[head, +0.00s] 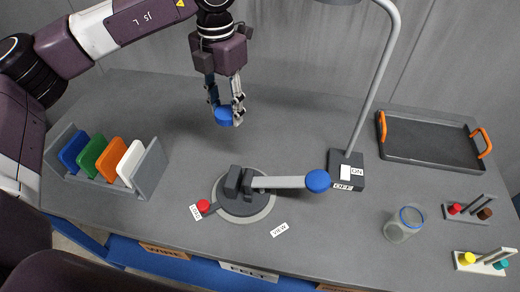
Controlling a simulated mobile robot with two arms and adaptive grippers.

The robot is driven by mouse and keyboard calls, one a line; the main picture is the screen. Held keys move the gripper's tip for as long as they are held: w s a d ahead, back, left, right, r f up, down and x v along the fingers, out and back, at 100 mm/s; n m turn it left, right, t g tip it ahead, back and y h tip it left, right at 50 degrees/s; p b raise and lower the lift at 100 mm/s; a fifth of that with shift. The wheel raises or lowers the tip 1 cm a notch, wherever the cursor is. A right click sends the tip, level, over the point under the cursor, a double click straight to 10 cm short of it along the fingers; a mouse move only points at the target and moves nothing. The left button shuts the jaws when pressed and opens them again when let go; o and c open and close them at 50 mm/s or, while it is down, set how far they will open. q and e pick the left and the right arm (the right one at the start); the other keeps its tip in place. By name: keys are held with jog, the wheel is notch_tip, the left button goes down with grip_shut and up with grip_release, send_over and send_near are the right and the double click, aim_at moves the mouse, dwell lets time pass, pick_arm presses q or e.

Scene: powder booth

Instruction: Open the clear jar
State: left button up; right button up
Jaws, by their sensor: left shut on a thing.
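The clear jar (395,232) stands upright on the grey table at the right. A blue ring shows at its top, and the jar looks open inside that ring. My left gripper (225,116) points down over the back middle of the table, far to the left of the jar. It is shut on a blue round piece (224,117) that looks like a lid. Its height above the table is hard to tell. My right gripper is not in view.
A round-based fixture (243,197) with a blue-ended arm sits in the middle. A lamp base (346,170) stands left of the jar. A dark tray (430,140), small racks (470,208) and a card rack (150,170) are around. The back left is clear.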

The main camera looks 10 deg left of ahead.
pick_arm(q)
jog(key=n, duration=0.3)
jog(key=w+n, duration=0.1)
jog(key=shift+w+r+n, duration=0.1)
jog(key=shift+r+n, duration=0.15)
jog(key=shift+n, duration=0.05)
jog(key=n, duration=0.2)
jog(key=w+n, duration=0.1)
jog(key=n, duration=0.1)
jog(key=shift+r+p, duration=0.2)
jog(key=shift+p, duration=0.15)
jog(key=n, duration=0.5)
jog(key=n+p, duration=0.4)
jog(key=n, duration=0.1)
send_over(238, 156)
notch_tip(238, 156, down, 15)
jog(key=shift+r, duration=0.1)
notch_tip(238, 156, down, 5)
jog(key=shift+r+p, duration=0.2)
jog(key=shift+p, duration=0.5)
jog(key=shift+f, duration=0.1)
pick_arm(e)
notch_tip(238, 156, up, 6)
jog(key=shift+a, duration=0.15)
pick_arm(q)
jog(key=shift+f, duration=0.1)
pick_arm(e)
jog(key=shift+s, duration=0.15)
